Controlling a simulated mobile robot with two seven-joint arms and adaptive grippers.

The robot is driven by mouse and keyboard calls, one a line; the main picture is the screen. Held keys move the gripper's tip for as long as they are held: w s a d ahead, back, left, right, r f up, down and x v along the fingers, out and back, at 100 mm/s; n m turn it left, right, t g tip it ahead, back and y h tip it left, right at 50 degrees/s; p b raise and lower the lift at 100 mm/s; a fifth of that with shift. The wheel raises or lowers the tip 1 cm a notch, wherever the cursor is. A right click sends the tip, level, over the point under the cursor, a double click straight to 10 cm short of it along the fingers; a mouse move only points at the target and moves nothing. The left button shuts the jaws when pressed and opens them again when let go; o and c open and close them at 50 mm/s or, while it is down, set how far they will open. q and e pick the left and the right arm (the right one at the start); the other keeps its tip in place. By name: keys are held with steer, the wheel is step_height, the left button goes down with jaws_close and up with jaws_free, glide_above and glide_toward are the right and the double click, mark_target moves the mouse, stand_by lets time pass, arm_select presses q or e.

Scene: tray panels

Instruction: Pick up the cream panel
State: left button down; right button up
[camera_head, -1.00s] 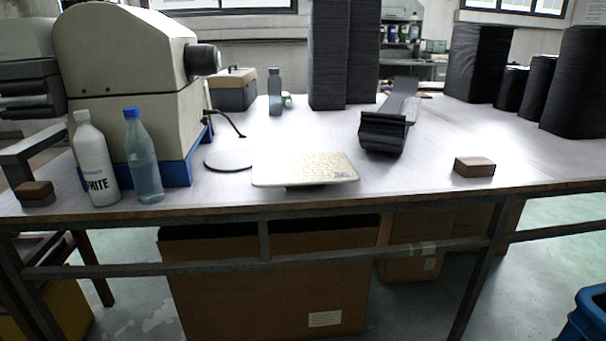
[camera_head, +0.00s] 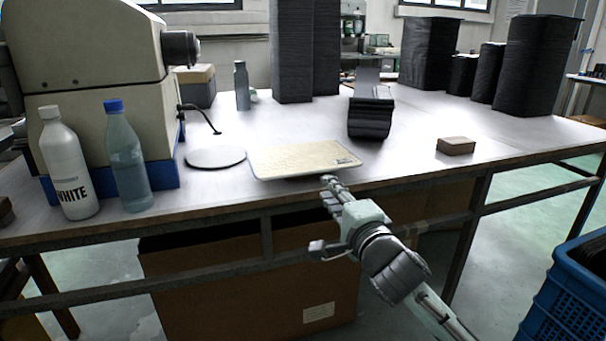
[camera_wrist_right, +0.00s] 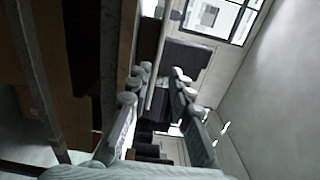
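The cream panel (camera_head: 300,158) is a thin, flat rectangular plate at the table's front edge, left of the middle in the head view. It seems slightly raised off the table. My right gripper (camera_head: 328,180) reaches up from the lower right, its fingertips at the panel's front edge. In the right wrist view, the fingers (camera_wrist_right: 161,82) stand apart, with a thin strip that looks like the panel's edge (camera_wrist_right: 158,60) between them. Contact cannot be told. My left gripper is not in view.
A grey disc (camera_head: 215,157), a white bottle (camera_head: 68,165) and a blue-capped bottle (camera_head: 127,160) are left of the panel. A black ribbed object (camera_head: 370,118) stands behind it. A brown block (camera_head: 456,146) lies to the right, with bare tabletop between. A blue crate (camera_head: 565,300) stands at lower right.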

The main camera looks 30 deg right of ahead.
mark_target(314, 171)
steer(key=x, duration=0.8)
steer(key=shift+d, duration=0.1)
steer(key=shift+w+d+f, duration=0.1)
steer(key=shift+w+d, duration=0.05)
steer(key=shift+w, duration=0.5)
steer(key=shift+c, duration=0.3)
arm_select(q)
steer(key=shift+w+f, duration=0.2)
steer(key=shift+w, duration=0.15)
arm_select(e)
steer(key=c, duration=0.4)
jaws_close()
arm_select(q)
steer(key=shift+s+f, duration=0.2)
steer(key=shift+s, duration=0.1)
